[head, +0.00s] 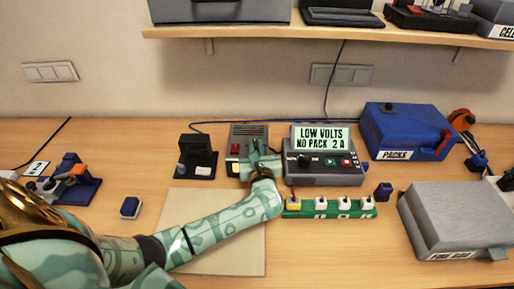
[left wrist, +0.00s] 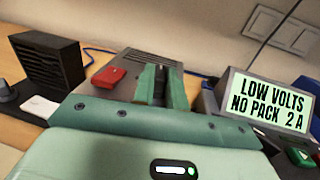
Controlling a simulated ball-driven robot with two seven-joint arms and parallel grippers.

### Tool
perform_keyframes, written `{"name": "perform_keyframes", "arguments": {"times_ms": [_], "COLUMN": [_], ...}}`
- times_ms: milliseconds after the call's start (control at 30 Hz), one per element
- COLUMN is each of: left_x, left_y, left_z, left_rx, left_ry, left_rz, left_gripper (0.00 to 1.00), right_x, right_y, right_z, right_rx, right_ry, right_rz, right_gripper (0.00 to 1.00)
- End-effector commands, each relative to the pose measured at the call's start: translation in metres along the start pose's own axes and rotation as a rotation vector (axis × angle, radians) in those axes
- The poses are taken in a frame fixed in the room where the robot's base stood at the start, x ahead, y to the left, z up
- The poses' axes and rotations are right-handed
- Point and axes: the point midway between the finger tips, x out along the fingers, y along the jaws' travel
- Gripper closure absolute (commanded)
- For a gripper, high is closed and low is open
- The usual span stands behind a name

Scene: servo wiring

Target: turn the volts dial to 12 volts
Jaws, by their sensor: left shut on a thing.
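The grey power box (head: 249,131) with a slotted top and a red switch (head: 235,149) stands at the back middle. My left gripper (head: 260,158) is at the box's front and is shut. The left wrist view shows its two green fingers (left wrist: 165,87) close together before the box (left wrist: 152,62), right of the red switch (left wrist: 101,78). What they hold, apparently the volts dial, is hidden by the fingers, as is any dial marking. The tester (head: 320,167) to the right has a lit screen (head: 321,138) reading "LOW VOLTS NO PACK 2 A". My right gripper is not in view.
A black device (head: 198,157) stands left of the box. A green strip with several switches (head: 329,209) lies before the tester. A blue packs case (head: 405,130) and a grey case (head: 455,215) stand right. A pale mat (head: 215,255) lies under my left arm.

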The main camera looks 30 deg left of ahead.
Motion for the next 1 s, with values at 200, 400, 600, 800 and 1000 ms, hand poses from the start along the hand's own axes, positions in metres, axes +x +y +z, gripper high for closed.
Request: {"name": "perform_keyframes", "arguments": {"times_ms": [200, 400, 600, 800, 1000], "left_x": [0.001, 0.001, 0.002, 0.002, 0.003], "left_y": [0.005, 0.007, 0.009, 0.009, 0.009], "left_z": [-0.001, -0.001, -0.001, -0.001, 0.000], "left_rx": [0.003, 0.004, 0.003, 0.001, 0.001], "left_ry": [-0.002, -0.001, -0.001, 0.000, 0.000], "left_rz": [-0.174, -0.321, -0.429, -0.488, -0.507], "left_gripper": [1.00, 1.00, 1.00, 1.00, 1.00], "right_x": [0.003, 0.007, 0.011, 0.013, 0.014], "right_y": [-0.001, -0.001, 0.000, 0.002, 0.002], "right_z": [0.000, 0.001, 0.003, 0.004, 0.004], "right_rx": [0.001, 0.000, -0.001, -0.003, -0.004], "right_ry": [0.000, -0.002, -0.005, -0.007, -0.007], "right_rz": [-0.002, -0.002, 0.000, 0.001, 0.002], "right_gripper": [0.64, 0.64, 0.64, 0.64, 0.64]}}
